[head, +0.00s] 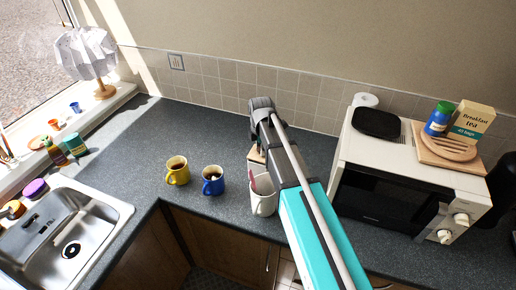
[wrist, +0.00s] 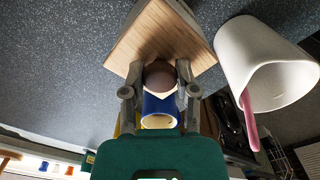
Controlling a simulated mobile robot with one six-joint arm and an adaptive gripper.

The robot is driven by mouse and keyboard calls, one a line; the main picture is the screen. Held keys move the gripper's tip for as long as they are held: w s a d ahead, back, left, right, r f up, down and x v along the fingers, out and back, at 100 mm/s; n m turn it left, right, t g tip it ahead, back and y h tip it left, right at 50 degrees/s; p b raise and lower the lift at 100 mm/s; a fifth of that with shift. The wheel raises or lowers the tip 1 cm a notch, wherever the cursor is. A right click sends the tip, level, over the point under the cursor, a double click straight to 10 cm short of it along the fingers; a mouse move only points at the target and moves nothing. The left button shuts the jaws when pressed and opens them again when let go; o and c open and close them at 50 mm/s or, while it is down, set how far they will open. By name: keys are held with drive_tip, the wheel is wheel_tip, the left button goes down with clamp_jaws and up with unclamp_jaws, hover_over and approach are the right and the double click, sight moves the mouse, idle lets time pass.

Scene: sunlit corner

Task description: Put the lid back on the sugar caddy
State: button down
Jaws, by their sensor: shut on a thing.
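The lid is a square wooden plate with a round knob, seen at the top middle of the wrist view (wrist: 150,35). My gripper (wrist: 160,76) is shut on its knob. In the head view my gripper (head: 262,112) hides most of the lid; a wooden edge (head: 256,155) shows just below it. The likely sugar caddy is a white open container (head: 263,204) on the counter, nearer than the lid. It also shows right of the lid in the wrist view (wrist: 242,52), with a pink handle sticking out. Whether the lid touches the counter is unclear.
A blue mug (head: 212,181) and a yellow mug (head: 177,171) stand left of the caddy. A microwave (head: 386,196) stands on the right, with a tea box (head: 472,121) on top. The sink (head: 66,226) is at left. The counter behind the mugs is clear.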

drive_tip(key=shift+f+b, duration=0.45)
idle(1.1)
idle(0.4)
drive_tip(key=shift+c, duration=1.5)
unclamp_jaws()
drive_tip(key=o, duration=0.3)
drive_tip(key=shift+s, duration=0.1)
drive_tip(key=shift+r, duration=0.15)
drive_tip(key=shift+r+p, duration=0.15)
drive_tip(key=shift+p, duration=0.15)
drive_tip(key=shift+r+p, duration=3.25)
